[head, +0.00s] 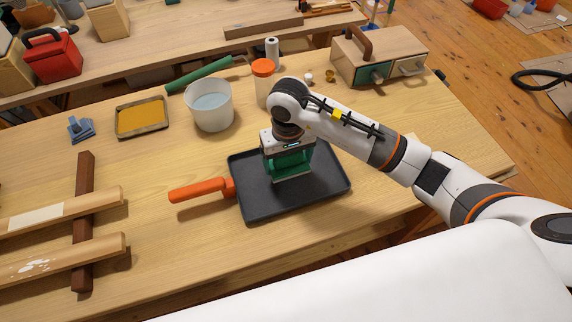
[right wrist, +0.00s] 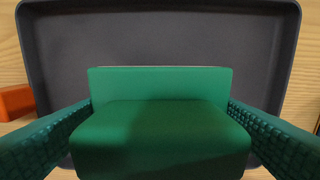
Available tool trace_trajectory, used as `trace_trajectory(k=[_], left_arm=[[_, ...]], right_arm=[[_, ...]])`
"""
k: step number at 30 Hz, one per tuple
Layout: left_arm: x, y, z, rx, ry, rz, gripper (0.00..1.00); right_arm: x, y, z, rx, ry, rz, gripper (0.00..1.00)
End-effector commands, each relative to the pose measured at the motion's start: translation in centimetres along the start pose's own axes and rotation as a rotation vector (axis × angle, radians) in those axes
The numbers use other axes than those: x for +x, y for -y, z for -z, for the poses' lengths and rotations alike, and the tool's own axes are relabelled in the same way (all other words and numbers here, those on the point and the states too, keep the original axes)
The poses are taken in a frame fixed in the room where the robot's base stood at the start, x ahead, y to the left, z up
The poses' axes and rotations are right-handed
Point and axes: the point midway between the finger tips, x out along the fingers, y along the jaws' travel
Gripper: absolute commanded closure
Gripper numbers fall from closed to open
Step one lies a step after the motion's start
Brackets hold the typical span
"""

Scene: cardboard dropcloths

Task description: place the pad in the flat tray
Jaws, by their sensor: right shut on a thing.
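The pad (right wrist: 160,135) is a green block with a raised back part. My right gripper (head: 288,164) is shut on it, with a green textured finger at each side of the pad in the right wrist view. The flat tray (head: 326,183) is dark grey with a low rim and an orange handle (head: 197,190) at its left. The gripper and pad are over the middle of the tray, inside its rim in the head view. I cannot tell whether the pad's underside touches the tray floor. My left gripper is not in view.
Behind the tray stand a white bucket (head: 209,107) and an orange-lidded jar (head: 263,82). A yellow-filled tray (head: 142,117) and a blue clamp-like object (head: 81,129) are at the left. Wooden bars (head: 84,220) lie front left. A drawer box (head: 378,57) is at back right.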

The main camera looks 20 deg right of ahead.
Motion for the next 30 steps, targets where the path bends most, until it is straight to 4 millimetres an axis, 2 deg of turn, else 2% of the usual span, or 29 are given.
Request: trace_trajectory(k=[6, 19, 20, 22, 30], left_arm=[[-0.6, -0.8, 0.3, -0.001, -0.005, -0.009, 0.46], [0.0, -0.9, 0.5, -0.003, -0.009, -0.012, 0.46], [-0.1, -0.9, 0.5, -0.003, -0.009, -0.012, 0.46], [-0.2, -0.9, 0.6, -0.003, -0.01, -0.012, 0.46], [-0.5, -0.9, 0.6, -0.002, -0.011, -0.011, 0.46]], right_arm=[[2.9, -0.1, 0.1, 0.001, -0.003, -0.001, 0.38], [3.8, 0.0, 0.0, -0.002, 0.001, 0.001, 0.38], [3.6, 0.0, 0.1, -0.001, 0.0, 0.001, 0.11], [3.6, 0.0, 0.1, -0.001, 0.0, 0.0, 0.0], [3.3, -0.1, 0.1, -0.001, -0.001, -0.001, 0.0]])
